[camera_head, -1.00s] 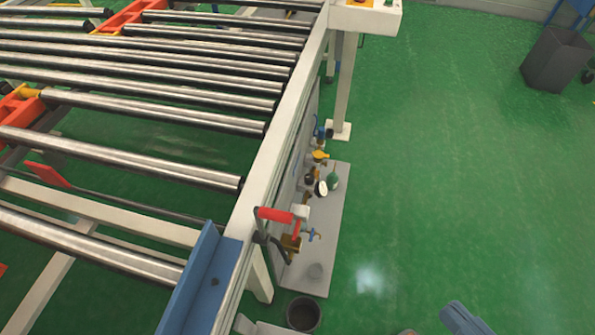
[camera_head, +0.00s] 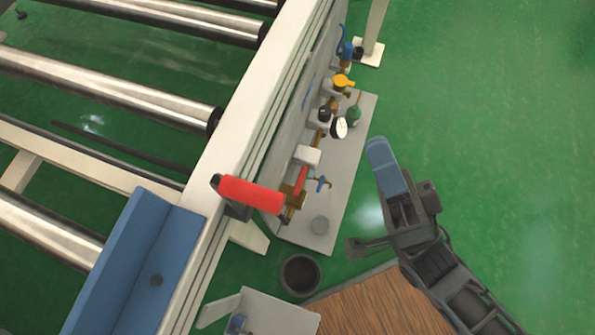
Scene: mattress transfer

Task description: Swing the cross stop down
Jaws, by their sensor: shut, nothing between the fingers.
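A red-gripped lever (camera_head: 252,194) with a dark mount sits on the outer side of the cream conveyor rail (camera_head: 215,195). Its grip lies nearly level, sloping slightly down to the right. A blue angle-shaped bar (camera_head: 150,270) lies along the rail's end at lower left. I cannot tell which of these is the cross stop. My gripper (camera_head: 380,150), with blue fingertips, is shut and empty over the green floor. It is well to the right of the red lever, apart from it, pointing up the picture.
Steel rollers (camera_head: 110,85) fill the left side. A grey panel (camera_head: 345,190) carries several valves and a yellow knob (camera_head: 343,81) right of the rail. A dark round bin (camera_head: 300,275) stands below it, near a brown wooden surface (camera_head: 370,305). Green floor is clear at right.

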